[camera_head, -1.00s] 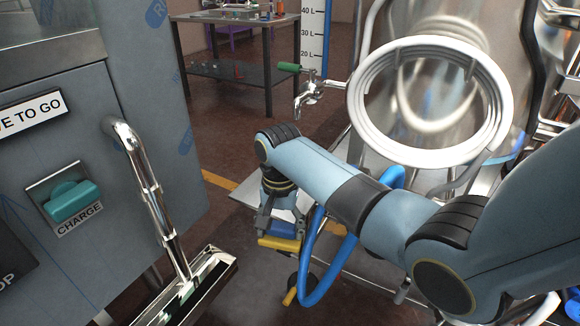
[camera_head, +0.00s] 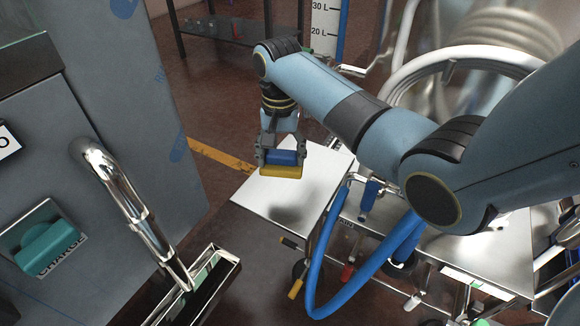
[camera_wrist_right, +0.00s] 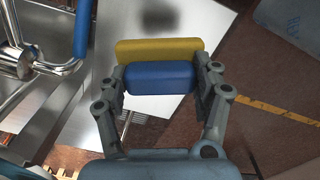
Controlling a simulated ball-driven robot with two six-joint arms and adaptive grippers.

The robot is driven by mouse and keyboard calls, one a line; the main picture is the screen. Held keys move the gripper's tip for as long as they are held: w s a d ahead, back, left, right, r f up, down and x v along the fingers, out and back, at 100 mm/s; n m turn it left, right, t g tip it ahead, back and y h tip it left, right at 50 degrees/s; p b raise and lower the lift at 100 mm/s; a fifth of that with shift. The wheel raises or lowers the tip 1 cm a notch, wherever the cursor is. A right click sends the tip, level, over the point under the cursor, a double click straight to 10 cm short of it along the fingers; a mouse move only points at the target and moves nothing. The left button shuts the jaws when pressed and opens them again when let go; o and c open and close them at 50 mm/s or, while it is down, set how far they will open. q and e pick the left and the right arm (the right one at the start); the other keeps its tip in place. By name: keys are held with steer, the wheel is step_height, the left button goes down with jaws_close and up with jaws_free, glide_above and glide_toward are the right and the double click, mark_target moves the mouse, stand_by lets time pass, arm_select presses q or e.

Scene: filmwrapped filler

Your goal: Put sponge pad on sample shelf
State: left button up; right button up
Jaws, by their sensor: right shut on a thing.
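The sponge pad (camera_head: 281,171) is a small block with a blue layer and a yellow layer. My right gripper (camera_head: 282,157) is shut on its sides, with the yellow layer facing down. In the right wrist view the sponge pad (camera_wrist_right: 158,50) sits between both fingers of the gripper (camera_wrist_right: 160,78). A flat, shiny metal plate, seemingly the sample shelf (camera_head: 255,205), lies beneath it. The sponge pad appears above the plate's back part, with a dark blurred patch on the plate nearer the front; the gap is hard to judge. My left gripper is out of view.
A blue hose (camera_head: 318,270) loops down beside the plate's right edge. A metal cart top (camera_head: 480,250) and a white coiled hose (camera_head: 450,62) are at right. A grey cabinet with a chrome pipe (camera_head: 125,195) stands at left. The plate's front is bare.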

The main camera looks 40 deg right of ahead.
mark_target(282, 164)
steer(key=f+b, duration=0.1)
steer(key=f, duration=0.4)
steer(key=shift+s+a+b, duration=0.1)
steer(key=shift+s+b, duration=0.1)
steer(key=shift+b, duration=0.2)
steer(key=shift+f, duration=0.6)
step_height(282, 164, down, 3)
steer(key=shift+r+b, duration=0.2)
steer(key=shift+b, duration=0.65)
steer(key=shift+f, duration=0.1)
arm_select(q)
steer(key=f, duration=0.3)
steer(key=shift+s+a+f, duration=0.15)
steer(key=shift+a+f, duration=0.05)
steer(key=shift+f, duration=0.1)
arm_select(e)
steer(key=o, duration=1.2)
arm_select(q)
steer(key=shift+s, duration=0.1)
arm_select(e)
steer(key=shift+o, duration=0.2)
